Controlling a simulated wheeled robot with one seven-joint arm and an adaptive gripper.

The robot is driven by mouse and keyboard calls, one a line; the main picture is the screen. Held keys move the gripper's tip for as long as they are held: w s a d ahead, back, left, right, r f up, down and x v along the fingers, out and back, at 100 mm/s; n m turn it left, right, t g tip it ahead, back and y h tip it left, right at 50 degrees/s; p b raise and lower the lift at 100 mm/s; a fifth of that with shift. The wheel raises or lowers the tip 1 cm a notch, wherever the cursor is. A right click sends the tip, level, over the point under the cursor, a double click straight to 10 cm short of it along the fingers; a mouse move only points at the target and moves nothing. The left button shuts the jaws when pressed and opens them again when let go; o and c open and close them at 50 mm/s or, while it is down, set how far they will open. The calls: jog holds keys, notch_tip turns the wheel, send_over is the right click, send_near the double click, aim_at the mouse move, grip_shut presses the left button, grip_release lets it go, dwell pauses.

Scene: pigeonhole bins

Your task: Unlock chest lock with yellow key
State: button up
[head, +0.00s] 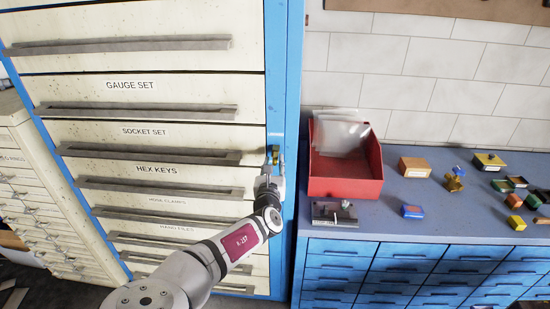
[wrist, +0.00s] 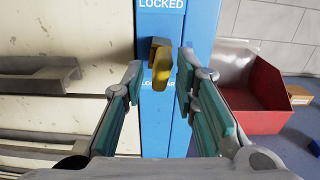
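The yellow key (wrist: 161,72) sticks out at a dark lock block (wrist: 157,45) on the blue upright post of the drawer chest (head: 160,88). How deep it sits in the lock cannot be told. A label reading LOCKED (wrist: 161,4) is on the post above it. My gripper (wrist: 161,72) is open, with one teal-padded finger on each side of the key and a small gap showing on both sides. In the head view my gripper (head: 270,175) is in front of the post, just below the lock, and partly hides that area.
A red bin (head: 345,188) with clear sheets stands on the blue bench close to the right of my gripper. Drawer handles (head: 150,190) jut out on the left. Several small boxes and a grey metal block (head: 334,214) lie on the bench.

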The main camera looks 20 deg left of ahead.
jog(key=p+v, duration=0.1)
jog(key=v, duration=0.2)
jog(key=shift+v, duration=1.5)
